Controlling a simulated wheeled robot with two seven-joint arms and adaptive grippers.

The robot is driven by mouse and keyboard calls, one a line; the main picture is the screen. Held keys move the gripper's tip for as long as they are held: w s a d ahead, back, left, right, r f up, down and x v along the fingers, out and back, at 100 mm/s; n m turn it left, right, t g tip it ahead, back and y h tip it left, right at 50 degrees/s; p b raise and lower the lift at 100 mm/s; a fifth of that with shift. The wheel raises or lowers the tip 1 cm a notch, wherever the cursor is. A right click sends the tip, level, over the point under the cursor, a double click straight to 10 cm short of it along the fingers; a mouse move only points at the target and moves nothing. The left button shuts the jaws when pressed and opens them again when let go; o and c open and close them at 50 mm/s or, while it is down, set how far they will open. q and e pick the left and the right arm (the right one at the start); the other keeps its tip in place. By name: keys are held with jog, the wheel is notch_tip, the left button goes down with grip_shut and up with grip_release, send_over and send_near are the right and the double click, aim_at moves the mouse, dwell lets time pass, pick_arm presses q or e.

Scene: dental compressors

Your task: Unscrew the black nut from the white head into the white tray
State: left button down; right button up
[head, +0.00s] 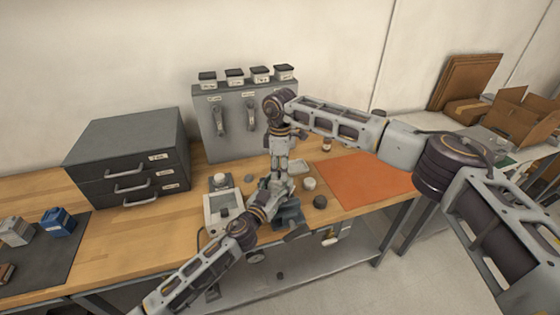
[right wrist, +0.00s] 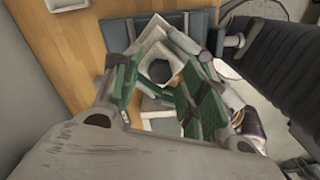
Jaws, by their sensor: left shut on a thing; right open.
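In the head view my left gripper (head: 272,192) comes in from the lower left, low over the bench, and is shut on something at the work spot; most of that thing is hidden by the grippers. My right gripper (head: 280,172) points down from above at the same spot. In the right wrist view the right gripper (right wrist: 165,100) is open, with its green pads either side of a dark hexagonal nut (right wrist: 158,71) framed by the pale white head (right wrist: 150,45). I cannot tell whether the pads touch it. A pale tray (head: 298,166) is partly hidden behind the grippers.
A white-framed device (head: 222,213) stands left of the grippers. A white round part (head: 309,184) and a black round part (head: 320,202) lie to their right. An orange mat (head: 365,182) is clear. Grey drawers (head: 127,160) and a grey cabinet (head: 215,150) stand behind.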

jog(key=shift+f, duration=0.5)
grip_shut()
